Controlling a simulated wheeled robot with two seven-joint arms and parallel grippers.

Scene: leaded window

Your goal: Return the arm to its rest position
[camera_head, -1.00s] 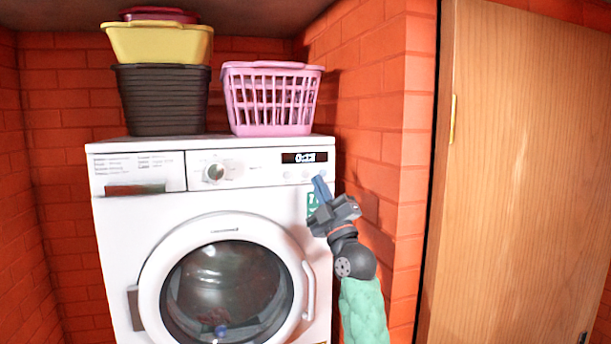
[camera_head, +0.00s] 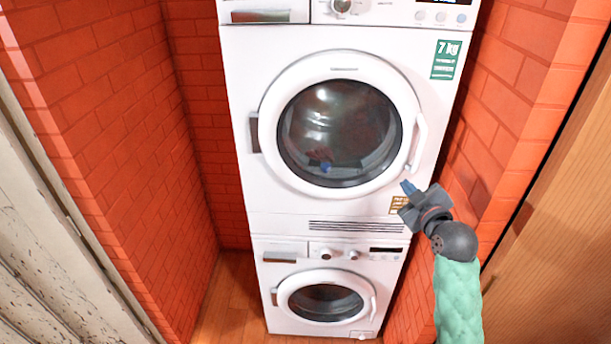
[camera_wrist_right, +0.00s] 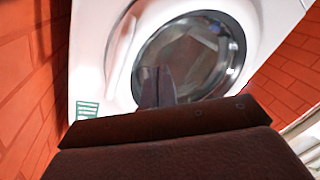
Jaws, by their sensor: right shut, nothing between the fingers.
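My right arm comes in from the lower right in the head view, with a green sleeve and a dark wrist. Its gripper (camera_head: 407,187) is shut and empty, in front of the upper machine's lower right, just below the door handle. In the right wrist view the shut fingers (camera_wrist_right: 157,88) point toward the round door. The upper white machine (camera_head: 245,205) has its round glass door (camera_head: 340,132) closed. My left gripper is not in view.
A smaller white machine (camera_head: 285,262) stands below the upper one, its door closed. Red brick walls (camera_head: 110,110) close in on both sides. A wooden door (camera_head: 560,230) is at the right and pale boards (camera_head: 40,240) at the left. Some wooden floor (camera_head: 225,300) is bare.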

